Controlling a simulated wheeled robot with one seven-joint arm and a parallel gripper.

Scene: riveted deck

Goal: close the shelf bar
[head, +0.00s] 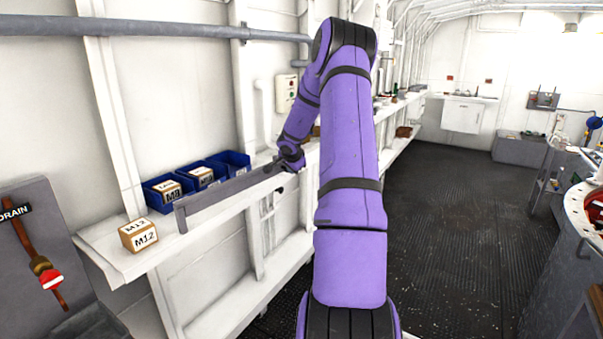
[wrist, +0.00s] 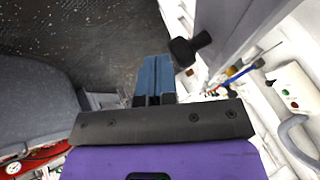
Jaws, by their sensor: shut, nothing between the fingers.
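The shelf bar (head: 230,194) is a long grey bar running along the front of the wall shelf (head: 110,247), in front of the blue bins. Its left end has a short downturned plate. I cannot tell whether that end touches the shelf. In the wrist view a pale grey beam (wrist: 236,38), likely the bar, runs to the upper right, with a black knob-like handle (wrist: 190,49) beside it. My gripper (wrist: 153,62) is shut and empty, its blue fingers just left of the handle and apart from it in the picture. In the head view my gripper (head: 289,163) is near the bar's right end; its fingertips are hard to make out.
Several blue bins (head: 233,160) with labelled boxes stand on the shelf behind the bar. An M12 box (head: 138,236) sits at the shelf's left end. A switch box (head: 286,93) is on the wall. The dark floor (head: 450,220) to the right is clear.

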